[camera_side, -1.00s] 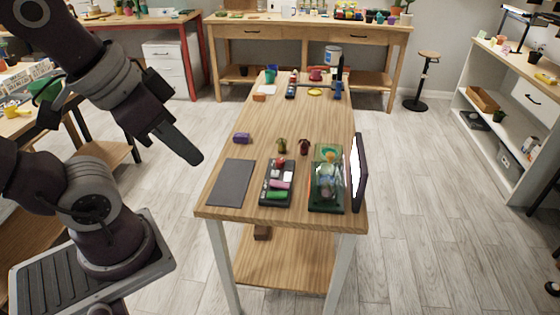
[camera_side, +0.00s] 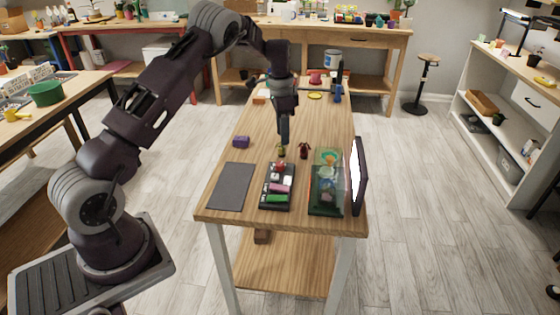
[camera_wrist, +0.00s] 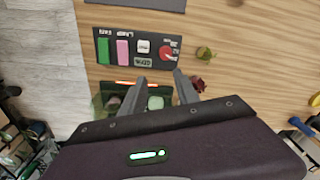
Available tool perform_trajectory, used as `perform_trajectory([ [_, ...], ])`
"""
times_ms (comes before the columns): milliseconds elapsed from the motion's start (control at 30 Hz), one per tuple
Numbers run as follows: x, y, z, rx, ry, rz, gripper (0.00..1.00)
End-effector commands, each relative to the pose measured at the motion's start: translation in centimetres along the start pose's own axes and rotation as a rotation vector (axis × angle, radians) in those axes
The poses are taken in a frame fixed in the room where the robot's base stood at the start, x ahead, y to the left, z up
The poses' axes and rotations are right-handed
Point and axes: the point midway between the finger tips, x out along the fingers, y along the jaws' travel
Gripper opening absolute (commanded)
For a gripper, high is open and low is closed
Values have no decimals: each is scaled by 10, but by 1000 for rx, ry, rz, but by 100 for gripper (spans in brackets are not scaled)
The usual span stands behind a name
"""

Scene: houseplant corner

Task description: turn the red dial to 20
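The red dial (camera_side: 280,167) sits at the far end of a dark control panel (camera_side: 265,204) on the wooden table. In the wrist view the red dial (camera_wrist: 166,53) is at the right end of the panel (camera_wrist: 130,66), beside a white button (camera_wrist: 143,46). The dial's marks are too small to read. My gripper (camera_side: 284,141) points down over the table, above and beyond the panel in the side view. In the wrist view my gripper (camera_wrist: 160,77) has its two fingers apart with nothing held between them. The dial lies just past the fingertips, not touched.
A pink button (camera_side: 280,188) and a green button (camera_side: 277,198) are on the panel. A glass case (camera_side: 327,180) and upright screen (camera_side: 358,175) stand to the right. Small olive (camera_side: 281,150) and maroon (camera_side: 304,151) objects stand near the dial. A grey mat (camera_side: 231,187) lies left.

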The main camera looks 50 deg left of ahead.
Motion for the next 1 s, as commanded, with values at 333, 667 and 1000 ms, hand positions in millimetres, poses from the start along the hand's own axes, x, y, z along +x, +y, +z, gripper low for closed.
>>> perform_trajectory([
  [333, 81, -17, 10, 80, -46, 17, 37],
  [667, 121, -16, 10, 80, -43, 15, 37],
  [1000, 121, -16, 10, 79, -42, 15, 10],
])
